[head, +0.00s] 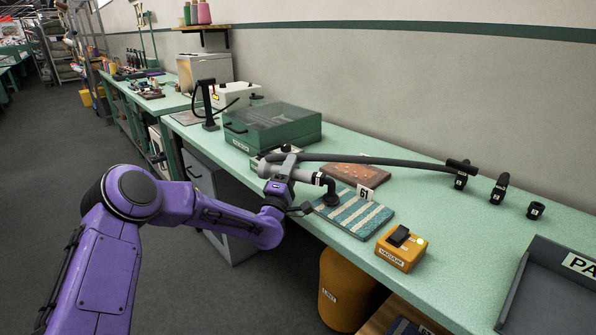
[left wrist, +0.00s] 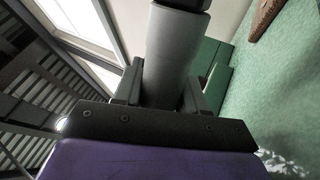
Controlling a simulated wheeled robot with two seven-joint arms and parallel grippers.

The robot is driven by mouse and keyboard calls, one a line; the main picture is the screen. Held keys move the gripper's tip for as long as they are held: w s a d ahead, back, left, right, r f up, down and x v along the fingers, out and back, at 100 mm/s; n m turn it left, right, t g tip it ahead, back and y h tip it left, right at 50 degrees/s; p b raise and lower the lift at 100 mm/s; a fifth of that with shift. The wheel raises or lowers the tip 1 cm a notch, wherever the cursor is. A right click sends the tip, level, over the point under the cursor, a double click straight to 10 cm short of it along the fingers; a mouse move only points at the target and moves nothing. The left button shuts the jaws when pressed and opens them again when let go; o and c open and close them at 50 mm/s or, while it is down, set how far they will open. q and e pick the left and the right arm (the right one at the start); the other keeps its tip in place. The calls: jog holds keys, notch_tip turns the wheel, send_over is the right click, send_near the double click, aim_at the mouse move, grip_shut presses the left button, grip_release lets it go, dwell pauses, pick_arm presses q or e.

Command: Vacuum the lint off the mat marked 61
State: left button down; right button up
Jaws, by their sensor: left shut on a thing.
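My left gripper (head: 283,172) is shut on the grey vacuum wand (head: 303,177). The wand also shows between its jaws in the left wrist view (left wrist: 170,65). The wand's dark nozzle (head: 331,198) points down at the far left part of a teal-and-cream striped mat (head: 358,218); whether it touches cannot be told. A white tag reading 61 (head: 365,192) is at this mat's far edge. No lint can be made out on the mat at this size. An orange box labelled VACUUM (head: 401,252) with a black switch (head: 398,236) stands right of the mat. My right gripper is out of view.
A black hose (head: 390,161) runs from the wand to holders by the wall. A brown mat (head: 355,175) lies behind the striped one. A dark tray (head: 555,285) is at right. An orange bin (head: 345,290) stands below the table edge.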

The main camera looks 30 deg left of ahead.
pick_arm(q)
jog(key=shift+s+a+r, duration=0.1)
jog(key=shift+s+a, duration=0.1)
jog(key=shift+a, duration=0.15)
jog(key=shift+r+p, duration=1.85)
jog(key=shift+r, duration=1.15)
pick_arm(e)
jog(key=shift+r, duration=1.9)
